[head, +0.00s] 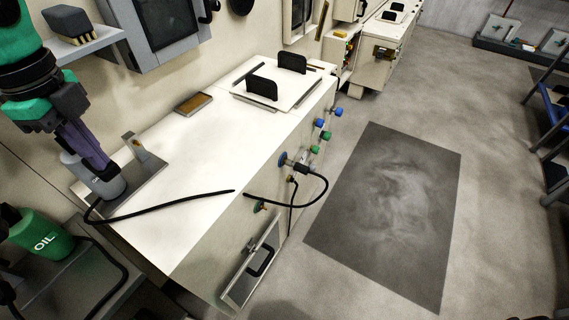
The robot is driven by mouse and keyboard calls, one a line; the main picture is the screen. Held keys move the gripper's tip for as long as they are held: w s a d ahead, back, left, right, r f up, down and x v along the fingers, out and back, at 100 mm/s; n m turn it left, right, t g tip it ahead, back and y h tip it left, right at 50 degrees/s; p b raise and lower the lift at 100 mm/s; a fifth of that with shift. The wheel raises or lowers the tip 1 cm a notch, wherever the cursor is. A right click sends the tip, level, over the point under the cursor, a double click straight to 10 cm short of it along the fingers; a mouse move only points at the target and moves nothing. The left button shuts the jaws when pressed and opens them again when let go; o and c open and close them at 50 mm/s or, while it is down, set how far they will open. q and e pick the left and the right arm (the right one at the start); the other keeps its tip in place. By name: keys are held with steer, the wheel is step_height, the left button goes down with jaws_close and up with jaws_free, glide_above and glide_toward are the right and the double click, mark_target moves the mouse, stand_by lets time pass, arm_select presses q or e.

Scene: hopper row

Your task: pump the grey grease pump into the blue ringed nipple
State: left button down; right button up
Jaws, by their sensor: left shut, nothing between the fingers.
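The grey grease pump (112,189) stands at the left end of the white cabinet top, partly hidden by my gripper. My left gripper (107,169) is shut and empty, its purple fingers pointing down at the top of the pump. I cannot tell whether they touch it. A black hose (165,203) runs from the pump across the top and over the front edge. It loops back to a dark coupler (301,167) at the blue ringed nipple (283,158) on the cabinet front. The coupler appears to be on that nipple. My right gripper is out of view.
More blue and green fittings (326,136) stick out of the cabinet front. A shallow tray (193,103) and a hatch with black handles (277,95) are on top. A green oil can (42,235) stands at lower left. The floor by the dark mat (385,210) is clear.

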arm_select(q)
steer(key=shift+f+b, duration=1)
steer(key=shift+f, duration=0.5)
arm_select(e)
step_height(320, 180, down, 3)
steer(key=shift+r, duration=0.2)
arm_select(q)
steer(key=shift+r, duration=0.1)
step_height(320, 180, up, 2)
steer(key=shift+w+a+r+p, duration=0.15)
steer(key=shift+r+p, duration=0.1)
steer(key=shift+p, duration=0.95)
step_height(320, 180, up, 8)
steer(key=w+a+p, duration=0.1)
steer(key=a+p, duration=0.1)
steer(key=p, duration=0.5)
steer(key=shift+w+r+p, duration=0.15)
steer(key=shift+r+p, duration=0.1)
steer(key=shift+p, duration=0.05)
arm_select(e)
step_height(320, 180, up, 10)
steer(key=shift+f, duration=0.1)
